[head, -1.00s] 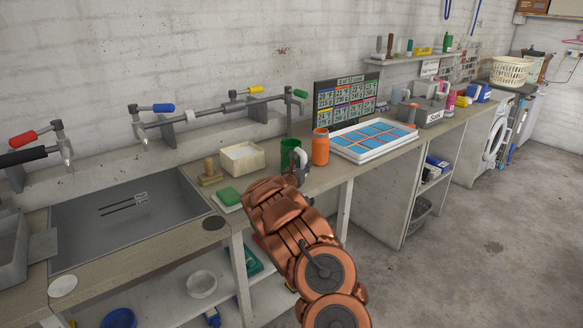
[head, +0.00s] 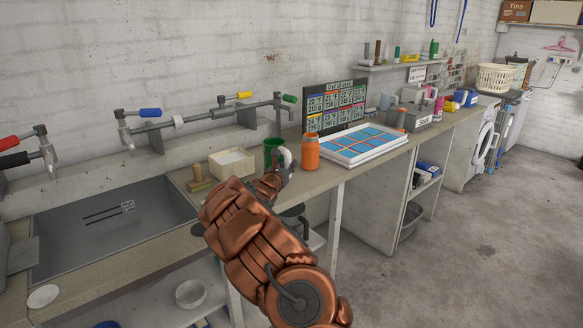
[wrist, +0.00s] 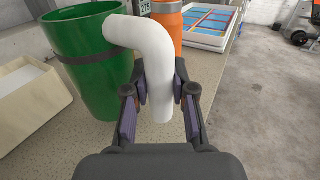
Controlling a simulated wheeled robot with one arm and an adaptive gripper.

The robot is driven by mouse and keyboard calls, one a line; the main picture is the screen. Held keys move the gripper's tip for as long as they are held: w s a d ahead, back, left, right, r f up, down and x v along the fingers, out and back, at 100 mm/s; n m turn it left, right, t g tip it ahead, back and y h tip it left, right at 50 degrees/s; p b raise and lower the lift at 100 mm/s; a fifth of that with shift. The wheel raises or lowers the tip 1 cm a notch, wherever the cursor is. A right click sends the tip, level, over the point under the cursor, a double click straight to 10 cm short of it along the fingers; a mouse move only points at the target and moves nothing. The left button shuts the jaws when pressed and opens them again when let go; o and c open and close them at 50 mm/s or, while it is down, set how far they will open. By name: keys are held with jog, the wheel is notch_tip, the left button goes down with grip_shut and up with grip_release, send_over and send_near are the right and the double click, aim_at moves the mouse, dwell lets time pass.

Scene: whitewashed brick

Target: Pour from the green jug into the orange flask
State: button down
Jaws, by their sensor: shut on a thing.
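The green jug (head: 271,150) is upright, with a white curved handle on its right side. In the wrist view the jug (wrist: 92,62) fills the upper left, its mouth facing up; its contents do not show. My gripper (head: 285,171) is shut on the jug's white handle (wrist: 155,45), one finger on each side of it in the wrist view (wrist: 162,82). I cannot tell whether the jug's base touches the counter. The orange flask (head: 311,154) stands upright on the counter just right of the jug. It shows partly behind the handle in the wrist view (wrist: 168,22).
A cream box (head: 232,165) and a wooden-handled brush (head: 199,181) are left of the jug. A white tray with blue squares (head: 375,150) lies right of the flask. A sink (head: 110,225) is at the left, with pipes and taps above. A display screen (head: 334,105) stands behind.

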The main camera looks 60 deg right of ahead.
jog(key=r+b+v, duration=0.1)
jog(key=b+v, duration=0.1)
jog(key=v, duration=0.9)
jog(key=shift+w+a, duration=0.1)
jog(key=shift+a, duration=0.05)
